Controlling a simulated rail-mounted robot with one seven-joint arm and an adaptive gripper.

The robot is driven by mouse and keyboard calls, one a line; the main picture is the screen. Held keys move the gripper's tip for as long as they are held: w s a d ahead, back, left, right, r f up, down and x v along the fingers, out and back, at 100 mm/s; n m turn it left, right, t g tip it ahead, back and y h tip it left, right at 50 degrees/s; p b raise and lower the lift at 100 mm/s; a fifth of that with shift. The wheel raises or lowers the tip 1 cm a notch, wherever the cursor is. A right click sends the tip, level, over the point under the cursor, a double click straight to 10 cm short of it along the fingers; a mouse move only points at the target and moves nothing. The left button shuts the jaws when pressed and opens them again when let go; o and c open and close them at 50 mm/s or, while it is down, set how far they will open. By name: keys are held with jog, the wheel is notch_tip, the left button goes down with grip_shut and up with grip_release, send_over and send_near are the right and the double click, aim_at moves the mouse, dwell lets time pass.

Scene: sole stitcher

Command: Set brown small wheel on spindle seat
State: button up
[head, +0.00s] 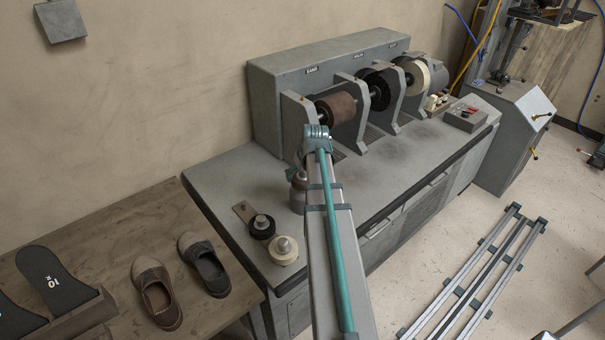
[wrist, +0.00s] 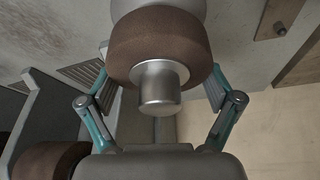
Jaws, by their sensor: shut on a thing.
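The brown small wheel (wrist: 127,42) fills the upper middle of the wrist view, with a bright metal hub (wrist: 160,88) at its centre. My gripper (wrist: 160,76) has its two teal-linked fingers on either side of the wheel, shut on its rim. A pale grey rounded surface (wrist: 165,8) shows just beyond the wheel; I cannot tell whether it touches the wheel. In the head view my arm reaches over the grey machine bench and hides the gripper and held wheel for the most part. I cannot make out the spindle seat for certain.
A larger brown roller (head: 337,107) sits between machine brackets. Shoes (head: 157,294) stand on the wooden table at left.

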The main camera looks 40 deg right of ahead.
jog(key=shift+f, duration=0.35)
dwell(0.3)
jog(key=o, duration=1.1)
jog(key=shift+c, duration=0.2)
jog(key=v, duration=1.2)
jog(key=shift+f, duration=0.1)
